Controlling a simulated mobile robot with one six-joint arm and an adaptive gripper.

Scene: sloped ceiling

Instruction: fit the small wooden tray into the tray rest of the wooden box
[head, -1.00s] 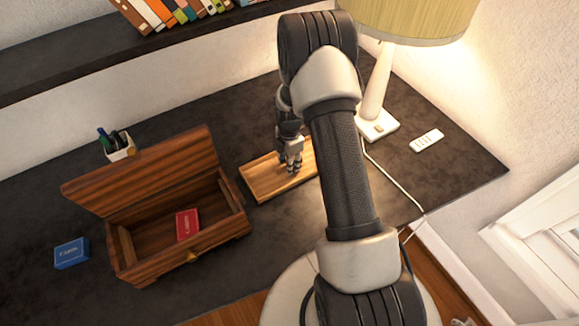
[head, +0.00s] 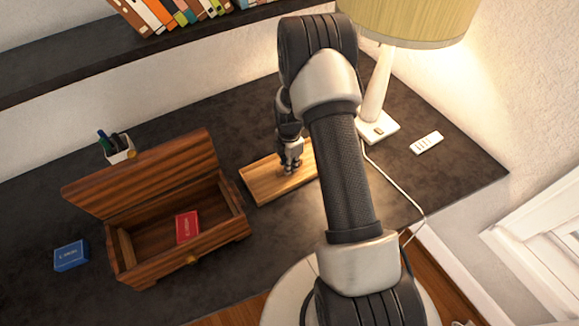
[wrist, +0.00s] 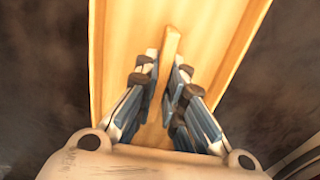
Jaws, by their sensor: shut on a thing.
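The small wooden tray (head: 262,183) is light wood and lies on the dark desk, right of the wooden box. My arm hides its right end in the head view. My gripper (head: 289,170) is over the tray, pointing down. In the wrist view the fingers (wrist: 168,88) are shut on the raised strip (wrist: 172,42) in the middle of the tray (wrist: 118,40). The wooden box (head: 150,262) is dark reddish wood, with its lid (head: 145,172) open and tilted back. A red card pack (head: 187,226) lies inside it. A ledge (head: 125,246) shows at its inner left end.
A blue card pack (head: 71,254) lies left of the box. A pen holder (head: 118,150) stands behind the lid. A lamp (head: 378,95) with a cord (head: 400,188) and a white remote (head: 427,142) are at the right. A shelf with books (head: 165,14) runs along the back.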

